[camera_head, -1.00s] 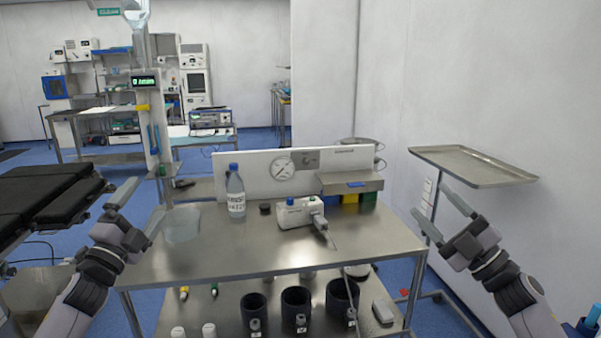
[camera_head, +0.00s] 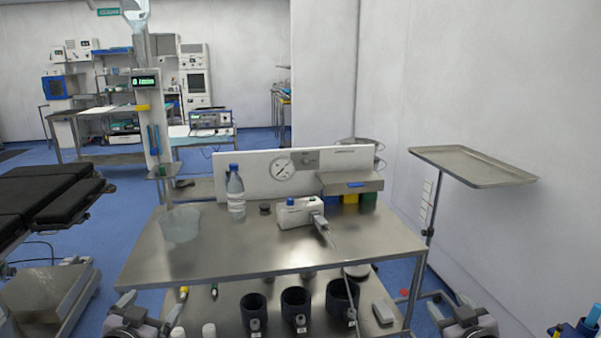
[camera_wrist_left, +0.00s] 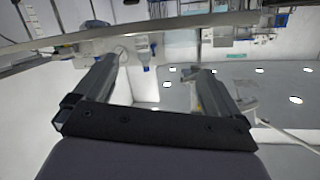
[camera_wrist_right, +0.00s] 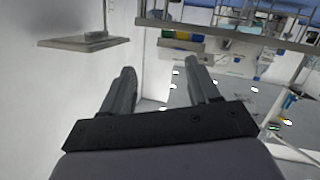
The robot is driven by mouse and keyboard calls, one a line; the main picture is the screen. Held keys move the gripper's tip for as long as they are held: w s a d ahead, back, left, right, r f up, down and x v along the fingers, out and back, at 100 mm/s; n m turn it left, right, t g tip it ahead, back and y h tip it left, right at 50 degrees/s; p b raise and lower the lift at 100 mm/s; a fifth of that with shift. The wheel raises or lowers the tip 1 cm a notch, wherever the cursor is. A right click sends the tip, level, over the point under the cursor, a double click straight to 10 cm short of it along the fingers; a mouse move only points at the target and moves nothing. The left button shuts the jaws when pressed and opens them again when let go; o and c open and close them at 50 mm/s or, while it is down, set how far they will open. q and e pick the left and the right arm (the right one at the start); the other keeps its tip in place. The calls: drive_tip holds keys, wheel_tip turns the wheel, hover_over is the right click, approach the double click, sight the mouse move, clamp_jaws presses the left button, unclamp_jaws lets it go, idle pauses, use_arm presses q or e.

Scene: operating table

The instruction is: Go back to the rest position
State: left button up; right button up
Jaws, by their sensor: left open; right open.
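My left gripper (camera_head: 148,305) is low at the bottom left of the head view, in front of the steel table's left front corner. It is open and empty. In the left wrist view its two fingers (camera_wrist_left: 150,85) stand wide apart with nothing between them. My right gripper (camera_head: 450,306) is low at the bottom right, beside the table's right front leg. It is open and empty too. In the right wrist view its fingers (camera_wrist_right: 162,90) are apart with nothing between them. Neither gripper visibly touches anything.
The steel table (camera_head: 300,255) holds a water bottle (camera_head: 236,192), a white device (camera_head: 300,212) and a clear container (camera_head: 181,226). Its lower shelf bears several dark cups (camera_head: 296,303). A tray stand (camera_head: 470,165) stands at right, a black operating bed (camera_head: 50,195) at left.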

use_arm(q)
drive_tip(key=s+d+f+g, duration=0.1)
drive_tip(key=s+d+f, duration=0.2)
drive_tip(key=s, duration=0.7)
drive_tip(key=s+d+f+g+h, duration=0.1)
drive_tip(key=s+d+f, duration=0.3)
drive_tip(key=s+f, duration=0.4)
drive_tip(key=s+d+f+g+h, duration=0.1)
drive_tip(key=s+d+f+g, duration=0.2)
drive_tip(key=s, duration=0.9)
wheel_tip(320, 180, down, 3)
drive_tip(key=shift+s+d+r+n, duration=0.2)
drive_tip(key=shift+d+n, duration=0.2)
drive_tip(key=shift+d, duration=0.25)
use_arm(e)
drive_tip(key=s+a+f+g, duration=0.1)
drive_tip(key=s+a+f, duration=0.2)
drive_tip(key=s, duration=0.7)
drive_tip(key=s+a+f+g+y, duration=0.1)
drive_tip(key=s+a+f, duration=0.3)
drive_tip(key=s+f, duration=0.4)
drive_tip(key=s+a+f+m+g+y, duration=0.1)
drive_tip(key=s+a+f+g, duration=0.2)
drive_tip(key=s, duration=0.9)
wheel_tip(320, 180, down, 3)
drive_tip(key=shift+s+a+r, duration=0.2)
drive_tip(key=shift+a, duration=0.45)
